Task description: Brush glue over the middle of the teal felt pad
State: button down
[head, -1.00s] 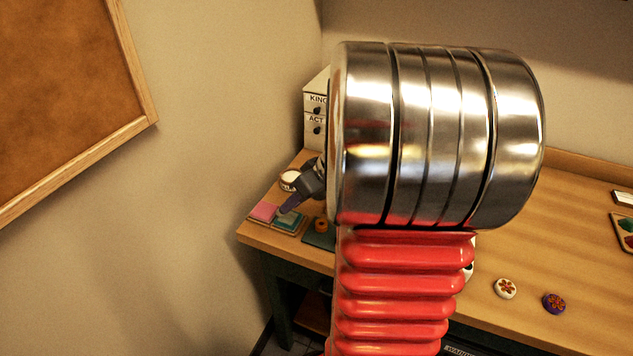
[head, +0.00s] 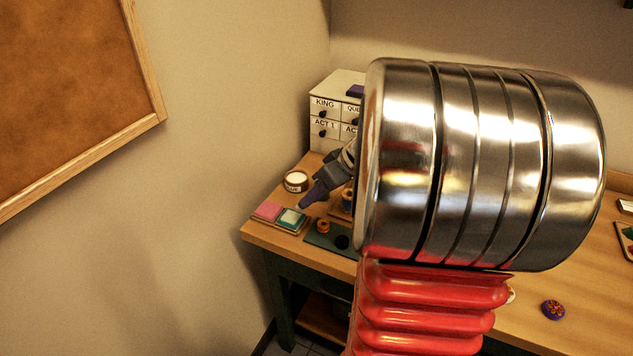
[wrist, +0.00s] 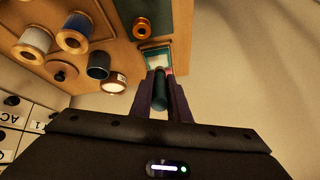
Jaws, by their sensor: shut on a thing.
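The teal felt pad (head: 302,222) lies beside a pink pad (head: 268,210) on a small tray near the table's left corner. A pale patch shows on the middle of the teal pad, which also shows in the wrist view (wrist: 149,49). My gripper (head: 303,204) is low at the pad's upper right edge in the head view. In the wrist view its fingers are shut on a dark green brush handle (wrist: 160,92) pointing toward the pad. The brush tip is hidden, so I cannot tell whether it touches the felt. A white-filled jar (head: 295,178) stands behind the pads.
A dark green mat (head: 318,238) with an orange ring (head: 323,226) lies right of the pads. Several spools (wrist: 75,36) stand close by. A labelled drawer box (head: 325,118) is at the back. My arm hides much of the table. The wall is close on the left.

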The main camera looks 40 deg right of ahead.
jog(key=shift+r, duration=2)
jog(key=shift+d+f, duration=0.3)
jog(key=shift+d, duration=0.05)
jog(key=shift+w, duration=0.1)
